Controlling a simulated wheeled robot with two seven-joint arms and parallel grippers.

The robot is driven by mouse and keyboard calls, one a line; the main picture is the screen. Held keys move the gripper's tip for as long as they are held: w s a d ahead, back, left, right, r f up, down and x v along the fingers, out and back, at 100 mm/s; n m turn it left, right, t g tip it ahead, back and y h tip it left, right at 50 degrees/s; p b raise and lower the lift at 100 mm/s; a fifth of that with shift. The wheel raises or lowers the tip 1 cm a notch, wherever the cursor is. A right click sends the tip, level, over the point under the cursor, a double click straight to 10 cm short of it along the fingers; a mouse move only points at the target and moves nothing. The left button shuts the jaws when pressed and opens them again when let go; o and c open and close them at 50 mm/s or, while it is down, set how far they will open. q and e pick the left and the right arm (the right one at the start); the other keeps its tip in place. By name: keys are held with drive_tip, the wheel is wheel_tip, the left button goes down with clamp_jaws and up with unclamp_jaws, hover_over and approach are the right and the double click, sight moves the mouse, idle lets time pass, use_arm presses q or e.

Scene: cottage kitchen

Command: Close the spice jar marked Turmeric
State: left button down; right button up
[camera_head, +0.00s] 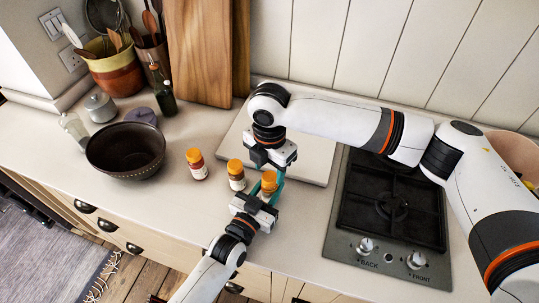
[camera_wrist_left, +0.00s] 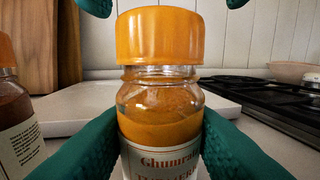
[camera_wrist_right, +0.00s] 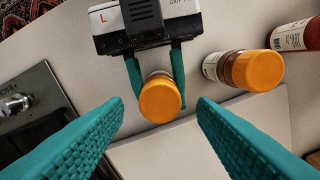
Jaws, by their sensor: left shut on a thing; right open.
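My left gripper (camera_head: 262,196) is shut on an upright glass jar (camera_wrist_left: 160,100) of orange-yellow powder, its fingers on both sides of the body. Its label is partly cut off, and the lower line looks like Turmeric. An orange lid (camera_wrist_left: 160,36) sits level over its mouth, with a band of clear neck showing below; I cannot tell whether it is screwed tight. My right gripper (camera_head: 273,166) is open above this jar. Its fingertips show at the top of the left wrist view, either side of the lid. In the right wrist view the lid (camera_wrist_right: 160,100) lies between the open fingers, apart from them.
Two other orange-capped jars (camera_head: 236,175) (camera_head: 197,164) stand to the left. A dark bowl (camera_head: 126,150) is farther left. A pale board (camera_head: 310,158) lies behind the grippers and a gas hob (camera_head: 390,215) is to the right. The front counter at left is clear.

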drive_tip(key=shift+f, duration=1.2)
drive_tip(key=c, duration=1)
drive_tip(key=m, duration=0.5)
drive_tip(key=o, duration=1.2)
drive_tip(key=shift+c, duration=0.2)
wheel_tip(320, 180, up, 12)
